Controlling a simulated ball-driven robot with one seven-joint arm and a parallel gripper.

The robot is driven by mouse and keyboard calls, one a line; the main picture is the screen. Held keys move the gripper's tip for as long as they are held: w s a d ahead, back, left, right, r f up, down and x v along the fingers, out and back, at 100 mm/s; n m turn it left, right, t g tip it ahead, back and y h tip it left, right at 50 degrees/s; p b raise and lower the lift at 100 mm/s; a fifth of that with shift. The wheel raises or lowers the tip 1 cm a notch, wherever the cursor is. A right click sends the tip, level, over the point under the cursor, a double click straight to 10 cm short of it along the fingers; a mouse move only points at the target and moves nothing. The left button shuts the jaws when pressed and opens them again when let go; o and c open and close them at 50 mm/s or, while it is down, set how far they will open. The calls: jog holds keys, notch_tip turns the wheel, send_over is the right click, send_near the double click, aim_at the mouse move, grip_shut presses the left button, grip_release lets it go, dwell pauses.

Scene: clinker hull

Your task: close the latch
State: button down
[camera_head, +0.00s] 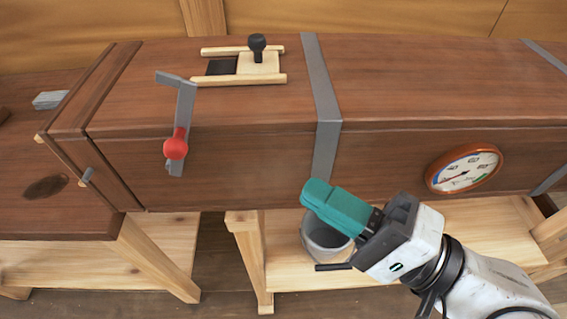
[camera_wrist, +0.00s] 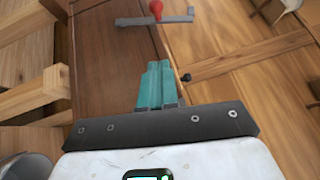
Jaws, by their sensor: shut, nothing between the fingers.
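A grey metal latch bar (camera_head: 184,105) with a red ball knob (camera_head: 176,146) sits at the left part of the brown wooden box (camera_head: 400,80). The bar bends over the top edge and hangs down the front face. In the wrist view the red knob (camera_wrist: 156,9) and grey bar (camera_wrist: 150,21) show at the top, ahead of the fingers. My gripper (camera_head: 312,190) has teal fingers closed together, with nothing held. It is in front of the box's lower front, to the right of and below the latch, and apart from it. The fingers also show in the wrist view (camera_wrist: 157,68).
On the box top, a pale sliding panel (camera_head: 259,64) with a black knob (camera_head: 257,44) sits between rails beside a dark opening. A round gauge (camera_head: 464,168) is on the front right. A grey bucket (camera_head: 324,238) stands below my gripper. Wooden trestles support the box.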

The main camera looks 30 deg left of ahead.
jog(key=p, duration=0.2)
send_near(185, 136)
jog(key=w+a, duration=0.2)
jog(key=w, duration=0.1)
jog(key=shift+s+a+r, duration=0.15)
jog(key=shift+s+a, duration=0.4)
jog(key=shift+s, duration=0.05)
jog(key=shift+s+a+r, duration=0.2)
jog(key=shift+s+a, duration=0.35)
jog(key=shift+a, duration=0.05)
jog(key=shift+s+a, duration=0.3)
jog(key=shift+a, duration=0.1)
jog(key=shift+r+p, duration=0.15)
jog(key=shift+p, duration=0.3)
